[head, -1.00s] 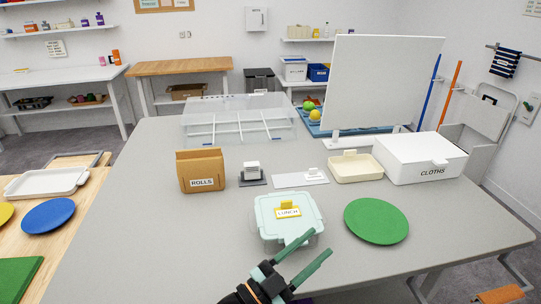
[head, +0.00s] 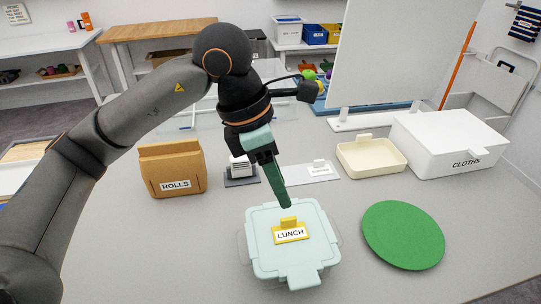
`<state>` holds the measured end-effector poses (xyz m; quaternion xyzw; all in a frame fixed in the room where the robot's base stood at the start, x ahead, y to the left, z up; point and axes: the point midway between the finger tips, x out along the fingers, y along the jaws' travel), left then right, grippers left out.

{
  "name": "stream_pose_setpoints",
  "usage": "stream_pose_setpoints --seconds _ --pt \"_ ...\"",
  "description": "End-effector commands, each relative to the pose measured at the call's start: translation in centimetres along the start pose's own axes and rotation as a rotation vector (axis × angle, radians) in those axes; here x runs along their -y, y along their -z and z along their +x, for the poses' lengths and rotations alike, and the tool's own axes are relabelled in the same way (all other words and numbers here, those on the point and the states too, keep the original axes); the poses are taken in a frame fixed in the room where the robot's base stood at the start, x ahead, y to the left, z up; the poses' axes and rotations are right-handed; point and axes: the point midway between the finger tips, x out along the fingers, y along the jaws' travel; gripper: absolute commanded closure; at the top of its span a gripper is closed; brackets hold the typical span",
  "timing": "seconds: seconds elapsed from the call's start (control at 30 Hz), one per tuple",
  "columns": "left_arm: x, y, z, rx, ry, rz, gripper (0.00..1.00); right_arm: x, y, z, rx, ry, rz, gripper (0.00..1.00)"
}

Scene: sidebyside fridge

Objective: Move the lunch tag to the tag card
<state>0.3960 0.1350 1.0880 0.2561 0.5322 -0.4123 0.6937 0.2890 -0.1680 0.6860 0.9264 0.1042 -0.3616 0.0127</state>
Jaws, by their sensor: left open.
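The yellow lunch tag (head: 290,236), with a raised yellow grip and the word LUNCH, lies on the lid of a pale mint box (head: 265,262). My left gripper (head: 286,204) points down just above and behind the tag's grip. Its green fingers line up one behind the other, open, with nothing seen between them. The tip looks close to the grip; I cannot tell whether it touches. A flat pale grey card (head: 322,177) with a small white upright piece lies behind the box, and seems to be the tag card; the gripper partly covers its left end. My right gripper is out of view.
A brown ROLLS holder (head: 172,168) and a dark stand with white cards (head: 241,170) are at left. A green round mat (head: 403,236) is right of the box. A cream tray (head: 371,157) and white CLOTHS box (head: 450,143) stand behind it. My left arm spans the left side.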

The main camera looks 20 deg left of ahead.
Motion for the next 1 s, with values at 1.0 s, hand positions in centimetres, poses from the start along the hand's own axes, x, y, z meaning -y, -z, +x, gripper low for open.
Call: stream_pose_setpoints --seconds 1.0 --pt "-2.5 1.3 11.1 -0.037 -0.087 -0.009 0.53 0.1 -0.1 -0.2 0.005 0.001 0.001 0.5"
